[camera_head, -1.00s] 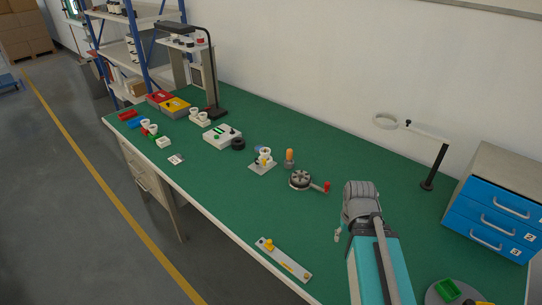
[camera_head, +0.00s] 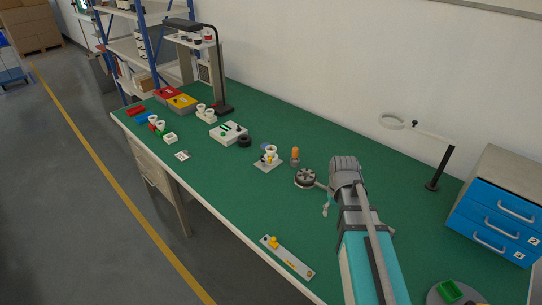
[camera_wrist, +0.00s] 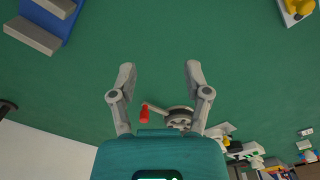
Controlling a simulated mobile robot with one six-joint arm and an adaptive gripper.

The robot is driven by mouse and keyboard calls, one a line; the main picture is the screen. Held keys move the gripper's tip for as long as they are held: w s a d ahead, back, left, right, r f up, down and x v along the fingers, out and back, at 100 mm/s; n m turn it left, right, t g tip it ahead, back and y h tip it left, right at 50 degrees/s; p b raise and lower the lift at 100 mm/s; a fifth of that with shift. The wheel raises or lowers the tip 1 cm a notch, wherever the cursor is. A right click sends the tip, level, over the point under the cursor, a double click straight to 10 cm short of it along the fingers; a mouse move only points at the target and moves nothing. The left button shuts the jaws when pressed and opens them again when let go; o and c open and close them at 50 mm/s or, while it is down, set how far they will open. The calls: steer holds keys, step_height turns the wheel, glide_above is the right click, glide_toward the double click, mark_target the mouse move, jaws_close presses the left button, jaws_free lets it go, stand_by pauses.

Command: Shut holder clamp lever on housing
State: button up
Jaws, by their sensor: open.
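In the wrist view the housing (camera_wrist: 179,117) has a lever with a red end (camera_wrist: 144,115) sticking out to the left. In the head view my arm hides the lever's red end. My gripper (camera_wrist: 160,74) is open and empty, its fingers spread wide. The housing and lever appear below the fingertips in the wrist view, partly behind my gripper's body. In the head view my gripper is just right of the housing; contact cannot be made out.
A plate with a yellow knob (camera_head: 288,257) lies at the front edge. Blue drawers (camera_head: 493,226) and a magnifier lamp (camera_head: 435,169) stand right. Bare bench lies between the housing and front plate.

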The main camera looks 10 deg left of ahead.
steer(key=w+a+r+n+p, duration=0.2)
steer(key=w+a, duration=0.3)
steer(key=w, duration=0.4)
steer(key=w+a+r+n+p, duration=0.1)
steer(key=w+a+r+p, duration=0.1)
steer(key=w+a, duration=0.55)
step_height(320, 180, up, 3)
steer(key=n+p, duration=0.3)
steer(key=n, duration=0.1)
glide_above(270, 158)
steer(key=shift+s+a+r, duration=0.15)
steer(key=shift+a, duration=0.2)
steer(key=shift+f+b, duration=0.2)
steer(key=shift+b, duration=0.15)
steer(key=f+b, duration=1.3)
steer(key=shift+w+d+f, duration=0.2)
steer(key=shift+w+d, duration=0.05)
jaws_close()
